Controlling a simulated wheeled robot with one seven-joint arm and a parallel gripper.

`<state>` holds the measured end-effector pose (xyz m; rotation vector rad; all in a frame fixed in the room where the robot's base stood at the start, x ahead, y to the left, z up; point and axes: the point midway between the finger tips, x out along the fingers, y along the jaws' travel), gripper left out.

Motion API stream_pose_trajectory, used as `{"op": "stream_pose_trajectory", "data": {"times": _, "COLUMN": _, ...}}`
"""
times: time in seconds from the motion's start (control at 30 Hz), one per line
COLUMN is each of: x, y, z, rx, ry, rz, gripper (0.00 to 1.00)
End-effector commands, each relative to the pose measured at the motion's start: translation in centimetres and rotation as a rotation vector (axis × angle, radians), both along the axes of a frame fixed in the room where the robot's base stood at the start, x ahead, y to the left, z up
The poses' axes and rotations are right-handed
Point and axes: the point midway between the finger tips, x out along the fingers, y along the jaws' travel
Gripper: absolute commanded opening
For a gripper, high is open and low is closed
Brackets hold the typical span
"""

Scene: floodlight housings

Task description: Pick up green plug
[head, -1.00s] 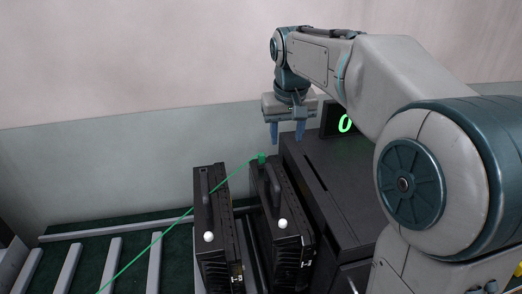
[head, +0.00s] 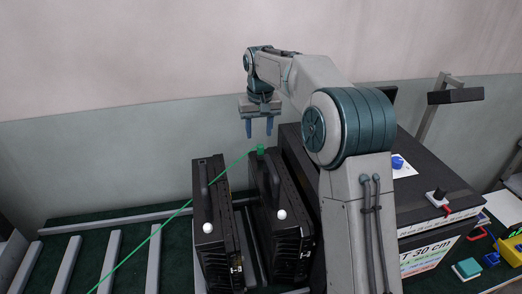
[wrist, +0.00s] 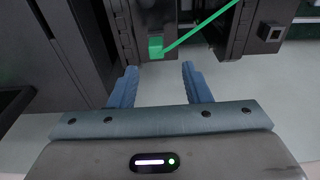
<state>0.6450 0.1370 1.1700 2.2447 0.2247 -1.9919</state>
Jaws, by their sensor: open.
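The green plug (head: 261,149) sits at the top far end of the right-hand black floodlight housing (head: 283,215), with a thin green cable running from it down to the left. In the wrist view the green plug (wrist: 156,46) shows beyond the fingertips, between their lines. My gripper (head: 259,134) is open, fingers pointing down, just above and about in line with the plug. Its blue fingers (wrist: 159,72) are apart and empty in the wrist view, and the plug does not appear to be between them.
A second black housing (head: 215,220) stands to the left, crossed by the green cable (head: 170,222). A large black box (head: 420,197) stands to the right, partly behind my arm. Slatted dark green floor lies at left; a pale wall stands behind.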

Motion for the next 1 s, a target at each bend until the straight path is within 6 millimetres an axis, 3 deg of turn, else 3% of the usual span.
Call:
{"op": "stream_pose_trajectory", "data": {"times": 0.27, "x": 0.1, "y": -0.1, "z": -2.0, "rx": -0.001, "ry": 0.001, "rz": 0.000, "gripper": 0.44}}
{"op": "stream_pose_trajectory", "data": {"times": 0.53, "x": 0.2, "y": -0.4, "z": -5.7, "rx": 0.000, "ry": 0.001, "rz": 0.001, "gripper": 0.44}}
{"op": "stream_pose_trajectory", "data": {"times": 0.83, "x": 0.3, "y": -0.4, "z": -6.4, "rx": 0.000, "ry": -0.001, "rz": 0.001, "gripper": 0.44}}
{"op": "stream_pose_trajectory", "data": {"times": 0.87, "x": 0.3, "y": -0.4, "z": -6.4, "rx": 0.000, "ry": -0.001, "rz": 0.001, "gripper": 0.38}}
{"op": "stream_pose_trajectory", "data": {"times": 1.0, "x": 0.3, "y": -0.4, "z": -6.4, "rx": 0.000, "ry": -0.001, "rz": 0.001, "gripper": 0.00}}
